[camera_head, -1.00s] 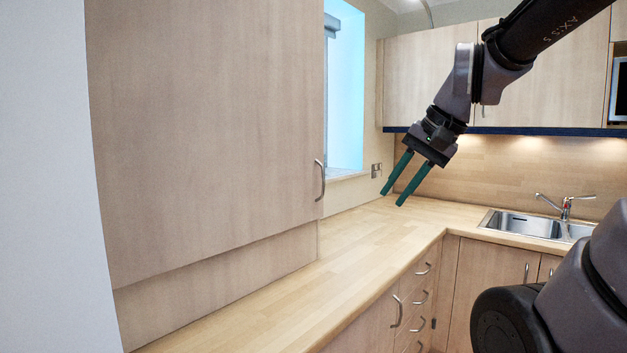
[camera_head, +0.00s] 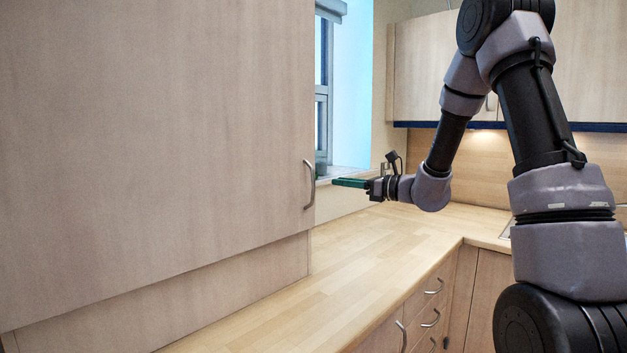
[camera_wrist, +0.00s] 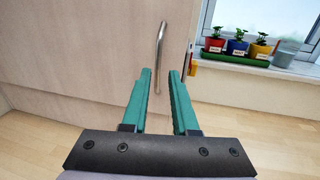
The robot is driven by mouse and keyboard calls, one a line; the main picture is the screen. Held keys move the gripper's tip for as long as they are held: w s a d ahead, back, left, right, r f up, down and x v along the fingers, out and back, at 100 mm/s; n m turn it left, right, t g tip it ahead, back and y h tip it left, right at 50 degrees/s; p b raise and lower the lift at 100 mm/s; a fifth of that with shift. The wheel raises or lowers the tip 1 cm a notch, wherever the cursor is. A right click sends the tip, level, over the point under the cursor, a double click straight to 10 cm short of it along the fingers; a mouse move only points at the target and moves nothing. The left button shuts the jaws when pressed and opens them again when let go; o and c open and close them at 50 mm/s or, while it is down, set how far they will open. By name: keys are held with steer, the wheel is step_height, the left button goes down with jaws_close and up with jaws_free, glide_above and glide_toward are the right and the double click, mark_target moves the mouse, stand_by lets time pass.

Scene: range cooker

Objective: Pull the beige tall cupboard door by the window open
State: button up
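The beige tall cupboard door (camera_head: 160,120) fills the left of the head view and looks shut. Its curved metal handle (camera_head: 309,184) stands upright near the door's right edge, beside the window. My gripper (camera_head: 336,182) is to the right of the handle, pointing left towards it, with a small gap in the head view. In the wrist view the two green fingers (camera_wrist: 160,78) are apart with nothing between them. The handle (camera_wrist: 160,56) shows beyond the fingertips, roughly in line with the gap between them. The door (camera_wrist: 85,45) lies behind it.
The wooden worktop (camera_head: 350,265) runs below the door and is clear. A window sill (camera_wrist: 255,68) to the right holds a green tray (camera_wrist: 236,59) with small potted plants and a grey pot (camera_wrist: 286,53). Wall cupboards (camera_head: 425,60) hang at the back.

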mark_target(313, 184)
steer(key=x, duration=1)
steer(key=shift+a, duration=0.15)
jaws_close()
stand_by(1.0)
